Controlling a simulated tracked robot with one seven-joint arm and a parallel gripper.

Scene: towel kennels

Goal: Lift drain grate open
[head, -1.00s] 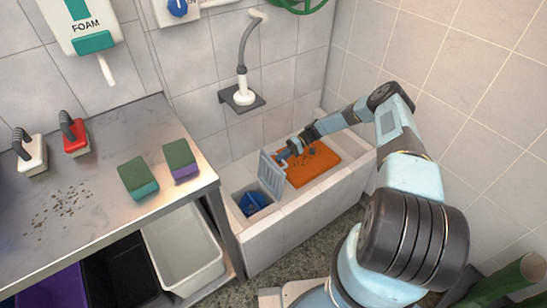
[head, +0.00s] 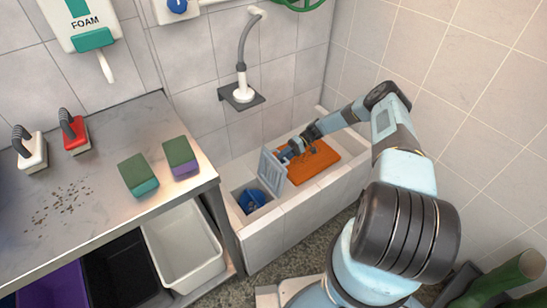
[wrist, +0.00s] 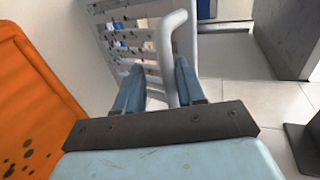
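The pale grey slotted drain grate (head: 273,168) stands raised, nearly upright, at the right edge of a square opening in the tiled ledge. In the wrist view the grate (wrist: 118,30) is ahead of my gripper (wrist: 160,68), with its curved white handle (wrist: 171,45) rising toward me. The handle passes between my two blue fingers, closer to the right one. A gap shows on its left side, so the fingers look open around it. In the head view my gripper (head: 287,153) is at the grate's right side. A blue object (head: 250,200) sits in the uncovered opening.
An orange board (head: 315,165) with dark spots lies on the ledge right of the grate. The steel table (head: 110,215), holding sponges and brushes, is to the left. A white bin (head: 185,250) stands below it. A hose sprayer (head: 242,90) hangs on the wall behind.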

